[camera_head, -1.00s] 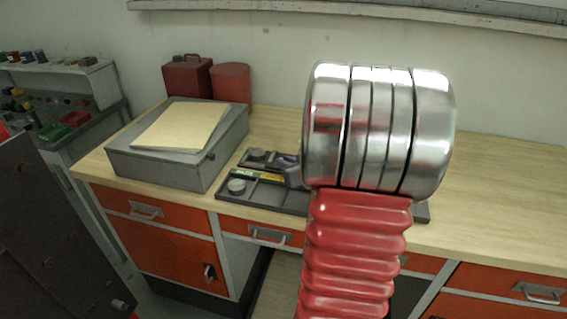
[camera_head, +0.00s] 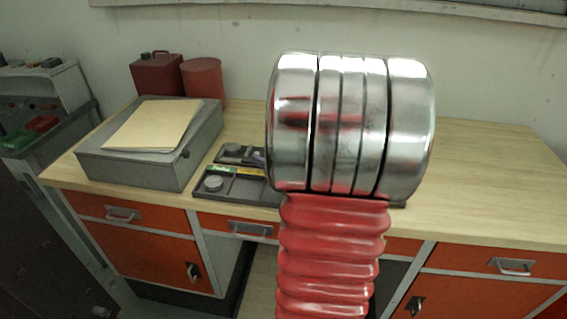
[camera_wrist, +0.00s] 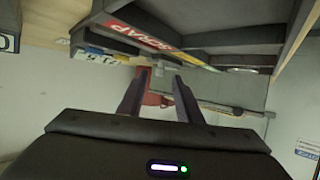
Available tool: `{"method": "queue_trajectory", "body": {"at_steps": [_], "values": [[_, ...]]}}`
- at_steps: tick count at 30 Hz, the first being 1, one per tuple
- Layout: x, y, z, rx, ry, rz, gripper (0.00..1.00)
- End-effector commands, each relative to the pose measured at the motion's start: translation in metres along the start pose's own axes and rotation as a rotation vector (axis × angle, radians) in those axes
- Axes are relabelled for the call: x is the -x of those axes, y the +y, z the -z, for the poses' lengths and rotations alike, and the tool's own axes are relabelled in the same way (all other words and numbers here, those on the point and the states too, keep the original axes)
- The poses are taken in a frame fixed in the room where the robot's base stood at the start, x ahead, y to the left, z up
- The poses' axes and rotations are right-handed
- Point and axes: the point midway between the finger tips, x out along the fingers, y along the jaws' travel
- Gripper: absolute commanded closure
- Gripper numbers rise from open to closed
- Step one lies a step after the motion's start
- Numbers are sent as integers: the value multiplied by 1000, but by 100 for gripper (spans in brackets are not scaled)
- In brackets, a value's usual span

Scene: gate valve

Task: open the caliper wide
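My gripper (camera_wrist: 161,75) shows in the wrist view as two dark fingers standing apart, with a gap between them. I see nothing clearly held. Behind the fingers is a red part, and a long thin grey bar (camera_wrist: 215,106) runs to the right. I cannot tell whether this bar is the caliper or how far off it is. In the head view a dark compartment tray (camera_head: 245,188) lies on the workbench, partly hidden behind my red and chrome arm. The gripper is hidden there, and I cannot make out a caliper.
A grey box (camera_head: 135,165) with a tan folder (camera_head: 152,125) stands left of the tray. A red can (camera_head: 158,75) and red cylinder (camera_head: 203,82) stand behind it. The bench top (camera_head: 490,190) is clear at right. The wrist view shows a red scrap label (camera_wrist: 145,36) along a dark edge.

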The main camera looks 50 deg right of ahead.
Motion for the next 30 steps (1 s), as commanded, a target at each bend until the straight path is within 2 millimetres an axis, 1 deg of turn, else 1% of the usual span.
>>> {"method": "queue_trajectory", "body": {"at_steps": [1,3,21,25,30], "values": [[8,1,1,-1,2,-4,68],[18,1,1,0,3,-3,68],[98,2,0,0,2,-5,68],[108,1,0,-1,2,-2,68],[113,0,-1,-1,1,-1,68]]}}
